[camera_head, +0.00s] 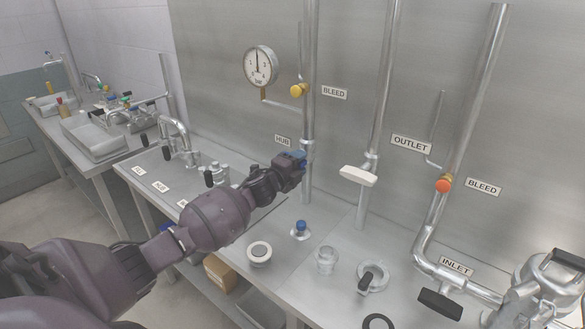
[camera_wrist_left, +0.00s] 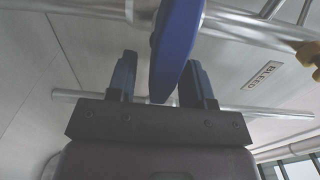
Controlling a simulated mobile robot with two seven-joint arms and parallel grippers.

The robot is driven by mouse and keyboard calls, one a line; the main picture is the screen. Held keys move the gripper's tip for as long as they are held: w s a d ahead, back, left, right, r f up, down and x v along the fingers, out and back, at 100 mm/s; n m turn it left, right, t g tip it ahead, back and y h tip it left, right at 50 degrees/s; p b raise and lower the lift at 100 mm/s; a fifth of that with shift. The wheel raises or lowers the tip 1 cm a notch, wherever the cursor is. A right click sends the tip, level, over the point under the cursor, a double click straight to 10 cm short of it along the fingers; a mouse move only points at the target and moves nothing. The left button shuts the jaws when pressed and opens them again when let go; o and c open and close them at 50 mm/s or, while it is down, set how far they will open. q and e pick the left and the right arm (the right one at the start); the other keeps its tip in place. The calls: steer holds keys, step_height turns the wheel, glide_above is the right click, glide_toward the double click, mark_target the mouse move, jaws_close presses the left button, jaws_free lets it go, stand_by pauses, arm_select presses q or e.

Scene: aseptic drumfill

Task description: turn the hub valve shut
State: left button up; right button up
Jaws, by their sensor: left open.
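The hub valve is on the vertical steel pipe (camera_head: 308,110) beside the HUB label (camera_head: 283,140). Its blue lever (camera_wrist_left: 176,45) shows large in the left wrist view, edge-on and slightly tilted. My left gripper (camera_head: 293,160) is at this valve in the head view and largely hides the lever there. In the wrist view the gripper (camera_wrist_left: 157,78) is open, with one finger on each side of the lever. A gap shows on the left of the lever; the right finger is closer, and I cannot tell if it touches. My right gripper is not in view.
A pressure gauge (camera_head: 260,65) and a yellow bleed knob (camera_head: 298,90) are above the valve. The outlet pipe (camera_head: 380,90) with a white lever (camera_head: 358,176) stands to the right. A small blue-topped fitting (camera_head: 300,228) and a white ring (camera_head: 259,252) are on the bench below.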

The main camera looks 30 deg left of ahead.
arm_select(q)
steer(key=s, duration=1)
steer(key=shift+s+a, duration=0.35)
steer(key=shift+a, duration=0.1)
steer(key=shift+f, duration=0.1)
steer(key=s+d+f+n+g+y, duration=0.2)
steer(key=s+d+f+n+g, duration=0.2)
steer(key=s+f+n, duration=0.3)
steer(key=s+d+f+n+g+y, duration=0.3)
steer(key=s+f+n, duration=0.15)
steer(key=s, duration=0.45)
steer(key=s+d+n+g+h, duration=0.1)
steer(key=s+d+n+g, duration=0.3)
steer(key=s, duration=0.6)
steer(key=s+d+n+g+h, duration=0.2)
steer(key=s+d+n+g, duration=0.15)
steer(key=s, duration=0.55)
steer(key=w+f+m+t, duration=0.1)
steer(key=w+f+t, duration=0.6)
steer(key=f, duration=0.4)
steer(key=shift+w+f+t, duration=0.15)
steer(key=shift+w+t, duration=0.15)
steer(key=shift+t, duration=0.35)
